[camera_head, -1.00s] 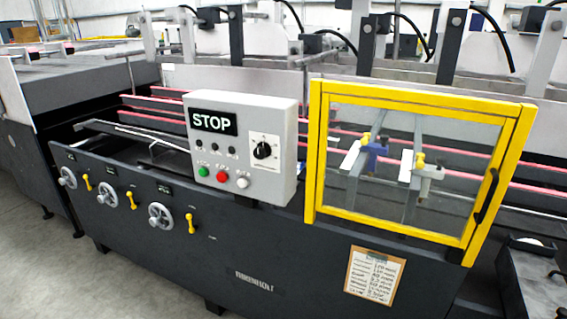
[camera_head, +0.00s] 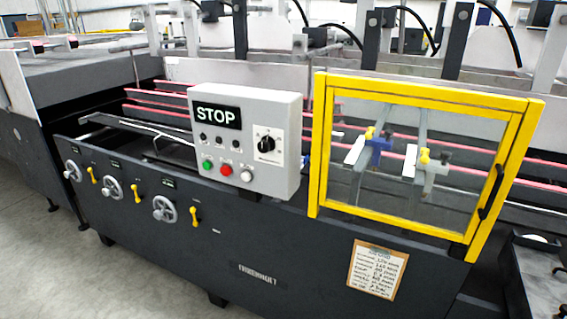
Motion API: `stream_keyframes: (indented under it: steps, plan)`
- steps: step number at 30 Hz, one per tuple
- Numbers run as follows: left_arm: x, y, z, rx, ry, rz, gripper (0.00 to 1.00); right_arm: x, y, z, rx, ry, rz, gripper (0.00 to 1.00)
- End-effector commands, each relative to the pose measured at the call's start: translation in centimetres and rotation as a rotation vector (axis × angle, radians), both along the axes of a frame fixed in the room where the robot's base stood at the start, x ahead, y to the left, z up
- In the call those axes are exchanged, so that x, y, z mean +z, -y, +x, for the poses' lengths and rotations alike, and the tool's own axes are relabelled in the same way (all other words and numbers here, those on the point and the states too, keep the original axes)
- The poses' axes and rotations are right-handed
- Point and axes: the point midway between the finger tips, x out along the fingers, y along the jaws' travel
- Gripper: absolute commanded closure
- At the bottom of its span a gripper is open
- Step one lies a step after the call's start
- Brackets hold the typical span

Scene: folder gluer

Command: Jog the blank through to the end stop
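The folder gluer's dark front panel (camera_head: 215,245) runs across the view. A grey control box (camera_head: 247,140) stands on it with a display (camera_head: 217,114) that reads STOP. The box carries a black rotary knob (camera_head: 266,144), a green button (camera_head: 207,165), a red button (camera_head: 226,170) and a white button (camera_head: 246,176). A yellow-framed clear guard (camera_head: 322,150) is shut to the right of the box. I cannot make out the blank or the end stop. Neither gripper is in view.
Handwheels (camera_head: 164,208) and yellow levers (camera_head: 195,216) stick out of the front panel at the left. A handwritten card (camera_head: 376,270) hangs below the guard. A dark tray (camera_head: 535,262) stands at the lower right. The grey floor (camera_head: 60,270) at the lower left is clear.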

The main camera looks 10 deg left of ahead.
Motion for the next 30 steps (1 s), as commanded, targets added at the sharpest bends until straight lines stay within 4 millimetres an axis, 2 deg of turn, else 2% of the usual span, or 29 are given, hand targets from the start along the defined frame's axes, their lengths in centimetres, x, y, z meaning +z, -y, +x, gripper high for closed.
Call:
stream_keyframes:
  steps: [14, 30]
  plan:
    - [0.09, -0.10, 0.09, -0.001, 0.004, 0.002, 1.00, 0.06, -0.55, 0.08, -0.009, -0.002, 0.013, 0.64]
    - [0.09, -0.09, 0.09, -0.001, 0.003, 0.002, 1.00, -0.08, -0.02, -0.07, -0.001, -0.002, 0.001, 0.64]
